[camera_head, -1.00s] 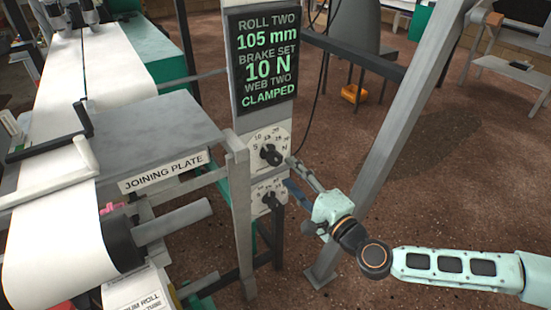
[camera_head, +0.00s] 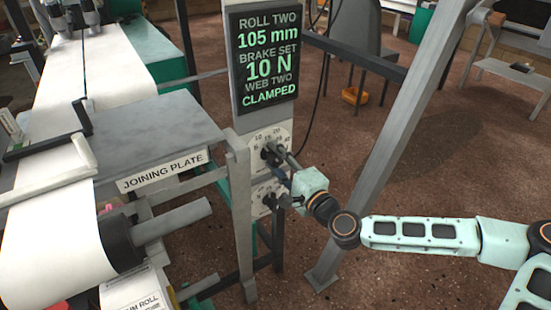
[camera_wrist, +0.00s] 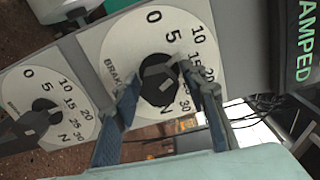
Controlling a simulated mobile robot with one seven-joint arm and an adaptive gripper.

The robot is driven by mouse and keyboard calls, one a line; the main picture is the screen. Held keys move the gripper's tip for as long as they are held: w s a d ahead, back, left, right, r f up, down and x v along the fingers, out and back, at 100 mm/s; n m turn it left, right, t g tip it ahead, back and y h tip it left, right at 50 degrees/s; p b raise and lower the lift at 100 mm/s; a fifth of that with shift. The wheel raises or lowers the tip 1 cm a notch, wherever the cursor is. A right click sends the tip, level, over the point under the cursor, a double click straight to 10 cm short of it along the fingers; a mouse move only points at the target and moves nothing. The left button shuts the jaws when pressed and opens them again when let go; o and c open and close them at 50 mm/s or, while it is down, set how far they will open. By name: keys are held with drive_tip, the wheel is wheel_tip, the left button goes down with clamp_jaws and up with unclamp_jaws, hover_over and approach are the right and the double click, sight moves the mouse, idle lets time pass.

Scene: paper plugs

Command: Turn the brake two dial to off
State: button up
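Two white dials with black knobs are on a grey post. The upper dial (camera_head: 257,142) is in front of my gripper (camera_head: 279,165); the lower dial (camera_head: 259,203) is beneath it. In the wrist view the nearer dial (camera_wrist: 115,50) carries numbers from 0 to 30, an N and a partly hidden "BRAK..." label. My gripper (camera_wrist: 160,82) is open, its fingers on either side of that dial's black knob (camera_wrist: 153,68). Contact with the knob cannot be told. The other dial (camera_wrist: 75,110) is clear at left. The screen (camera_head: 265,55) reads brake set 10 N and web two clamped.
A grey joining plate (camera_head: 150,135) and a white paper roll (camera_head: 60,240) stand left of the post. A slanted grey beam (camera_head: 400,130) rises right of it, behind my arm. Floor shows beyond the beam.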

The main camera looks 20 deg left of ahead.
drive_tip(key=c, duration=0.9)
drive_tip(key=shift+c, duration=0.2)
drive_tip(key=shift+n, duration=0.3)
drive_tip(key=n, duration=0.4)
drive_tip(key=shift+n, duration=0.3)
drive_tip(key=shift+n+b, duration=0.35)
drive_tip(key=shift+n, duration=1.95)
drive_tip(key=o, duration=1.2)
drive_tip(key=shift+r, duration=0.1)
